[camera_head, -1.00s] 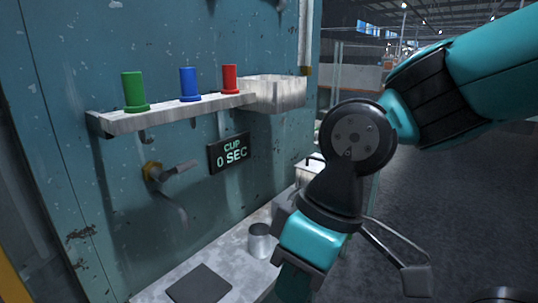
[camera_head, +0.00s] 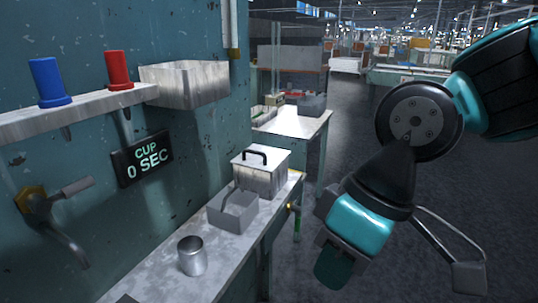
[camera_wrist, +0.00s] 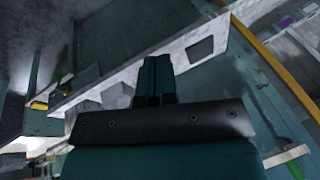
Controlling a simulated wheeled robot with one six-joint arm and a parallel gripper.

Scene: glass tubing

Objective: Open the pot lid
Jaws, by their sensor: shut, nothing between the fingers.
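The pot (camera_head: 258,181) is a square, light metal box at the far end of the counter in the head view. Its lid (camera_head: 264,164) lies flat on top and has a black arched handle (camera_head: 255,154). My gripper (camera_head: 333,270) hangs to the right of the counter, in front of and lower in the picture than the pot, and apart from it. In the wrist view its two fingers (camera_wrist: 155,80) are together with nothing between them. I cannot make out the pot in the wrist view.
A grey open box (camera_head: 233,212) stands just in front of the pot, and a metal cup (camera_head: 192,256) nearer. A shelf (camera_head: 85,112) with blue and red pegs and a trough (camera_head: 186,84) juts from the wall above. Open floor lies right of the counter (camera_head: 222,262).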

